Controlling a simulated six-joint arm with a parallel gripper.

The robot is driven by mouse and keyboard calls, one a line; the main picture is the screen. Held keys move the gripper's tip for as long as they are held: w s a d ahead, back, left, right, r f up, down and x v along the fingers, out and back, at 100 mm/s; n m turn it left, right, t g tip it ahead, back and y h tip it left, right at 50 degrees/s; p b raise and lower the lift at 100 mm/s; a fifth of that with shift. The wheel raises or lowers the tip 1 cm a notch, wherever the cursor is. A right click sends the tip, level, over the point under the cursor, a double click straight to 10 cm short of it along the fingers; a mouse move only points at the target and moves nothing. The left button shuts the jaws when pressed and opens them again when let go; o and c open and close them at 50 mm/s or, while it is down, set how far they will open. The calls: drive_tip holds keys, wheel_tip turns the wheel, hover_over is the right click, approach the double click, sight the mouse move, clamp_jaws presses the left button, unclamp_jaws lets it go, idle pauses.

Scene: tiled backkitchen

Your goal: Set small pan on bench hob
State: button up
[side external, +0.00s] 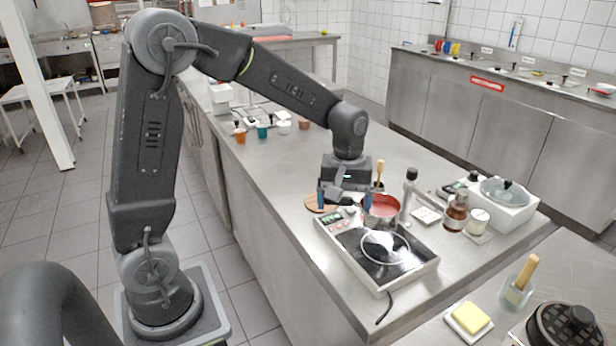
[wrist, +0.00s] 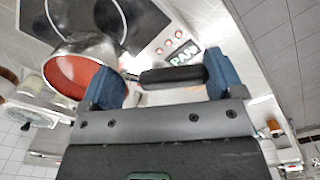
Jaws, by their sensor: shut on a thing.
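The small pan (side external: 382,207) has a metal outside and a red inside. In the side view it is just beyond the far edge of the bench hob (side external: 348,238). My gripper (side external: 345,199) points down beside it and is shut on the pan's dark handle. In the wrist view the black handle (wrist: 172,77) lies between the blue fingers, and the pan body (wrist: 75,72) is at left. The hob's black glass (wrist: 130,22) with ring markings and its red buttons show above it. I cannot tell whether the pan touches the bench.
A pepper mill (side external: 409,193) stands close right of the pan. A brown jar (side external: 456,213), a pale jar (side external: 479,221) and a white appliance with a glass lid (side external: 504,190) stand farther right. A round wooden board (side external: 320,203) is left of the gripper. The hob top looks clear.

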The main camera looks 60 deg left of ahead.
drive_tip(key=d, duration=0.2)
drive_tip(key=shift+w+d+f+m, duration=0.2)
drive_tip(key=shift+d+m, duration=0.1)
drive_tip(key=shift+m, duration=0.1)
drive_tip(key=shift+d+f, duration=0.15)
drive_tip(key=shift+f, duration=1.9)
drive_tip(key=shift+f, duration=0.15)
drive_tip(key=o, duration=0.7)
wheel_tip(320, 180, up, 7)
